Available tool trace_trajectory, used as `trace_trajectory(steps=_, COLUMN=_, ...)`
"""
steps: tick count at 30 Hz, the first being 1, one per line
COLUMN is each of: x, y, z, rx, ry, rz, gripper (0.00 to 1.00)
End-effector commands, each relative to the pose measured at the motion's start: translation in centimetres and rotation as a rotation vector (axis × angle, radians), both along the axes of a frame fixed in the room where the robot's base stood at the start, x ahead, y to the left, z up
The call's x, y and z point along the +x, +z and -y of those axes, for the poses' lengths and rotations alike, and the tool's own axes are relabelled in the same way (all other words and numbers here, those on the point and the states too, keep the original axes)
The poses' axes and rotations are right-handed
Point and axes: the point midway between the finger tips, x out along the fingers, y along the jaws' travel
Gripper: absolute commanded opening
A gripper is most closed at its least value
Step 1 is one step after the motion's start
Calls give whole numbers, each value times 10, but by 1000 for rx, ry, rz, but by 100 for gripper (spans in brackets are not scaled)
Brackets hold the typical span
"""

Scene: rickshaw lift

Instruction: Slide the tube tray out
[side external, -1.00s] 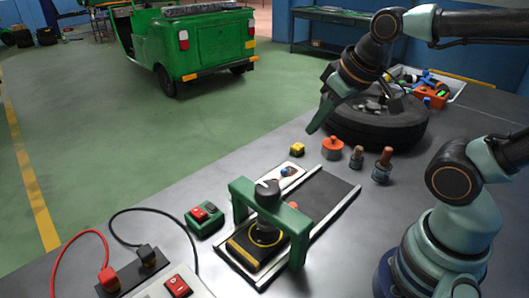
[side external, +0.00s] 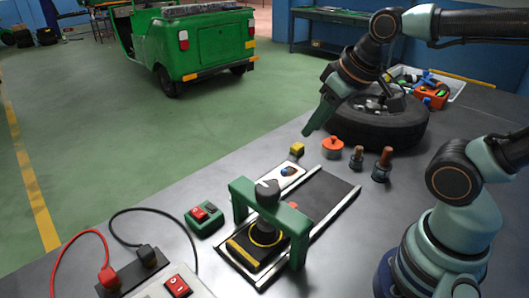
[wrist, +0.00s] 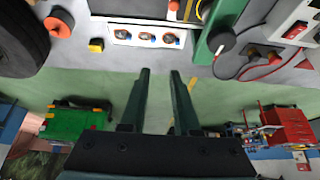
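A dark tray with yellow edging (side external: 232,252) lies on pale rails under a green arch (side external: 242,188); it looks like the tube tray, but I cannot see tubes in it. A dark cylinder (side external: 268,196) stands by the arch, partly hiding the tray. My gripper (side external: 318,122) is above the far end of the table, clear of the tray and arch, and appears empty. In the wrist view the two fingers of my gripper (wrist: 160,71) are apart with nothing between them. The green arch (wrist: 222,30) is at the top there.
A white panel with round fittings (wrist: 148,37) lies beside the rails. A yellow block (side external: 297,149), an orange-topped knob (side external: 332,148) and a tyre (side external: 385,130) stand farther back. A red-button switch box (side external: 204,217) and cables are left of the arch. The dark rail bed (side external: 325,186) is bare at its far end.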

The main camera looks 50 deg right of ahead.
Motion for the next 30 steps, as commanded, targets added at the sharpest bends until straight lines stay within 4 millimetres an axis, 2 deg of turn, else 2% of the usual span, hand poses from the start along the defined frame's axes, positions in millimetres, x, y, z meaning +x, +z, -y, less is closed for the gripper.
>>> trace_trajectory(steps=1, x=1, y=-2, z=-1, rx=8, ry=-13, rz=-13, gripper=54)
trace_trajectory(steps=2, x=2, y=-3, z=-1, rx=16, ry=-27, rz=-25, gripper=59)
trace_trajectory(steps=5, x=6, y=-13, z=-4, rx=58, ry=-108, rz=-88, gripper=59)
trace_trajectory(steps=12, x=18, y=-50, z=-15, rx=162, ry=-444, rz=-308, gripper=59)
trace_trajectory(steps=18, x=23, y=-77, z=-22, rx=186, ry=-674, rz=-428, gripper=59)
trace_trajectory(steps=26, x=24, y=-93, z=-24, rx=189, ry=-766, rz=-468, gripper=59)
trace_trajectory(steps=30, x=23, y=-111, z=-24, rx=186, ry=-766, rz=-471, gripper=59)
